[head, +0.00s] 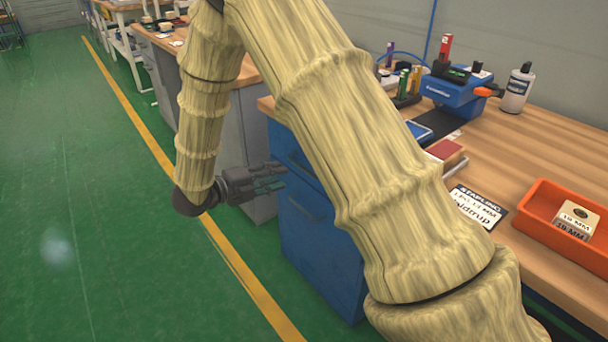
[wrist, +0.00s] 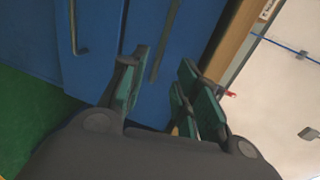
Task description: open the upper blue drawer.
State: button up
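The blue drawer cabinet (head: 318,252) stands under the wooden bench, partly hidden by my arm. Its upper drawer handle (head: 299,161) shows beside my gripper, and a second handle (head: 305,208) sits lower. My gripper (head: 277,178) is in front of the upper part of the cabinet, fingers pointing at it. In the wrist view my gripper (wrist: 165,72) is open, with its fingers spread. The upper handle (wrist: 162,48) appears between the fingers, and the lower handle (wrist: 76,35) lies to their left. Whether a finger touches the handle I cannot tell. The upper drawer looks shut.
The wooden bench (head: 545,150) above holds an orange tray (head: 528,218), a blue device (head: 455,92) and a white bottle (head: 516,90). A grey cabinet (head: 248,135) stands beyond the blue one. The green floor (head: 90,200) left of the yellow line is clear.

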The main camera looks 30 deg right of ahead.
jog(key=b+x, duration=0.1)
jog(key=x, duration=0.9)
jog(key=shift+d+b, duration=0.2)
jog(key=shift+b, duration=0.1)
jog(key=shift+c, duration=0.5)
grip_shut()
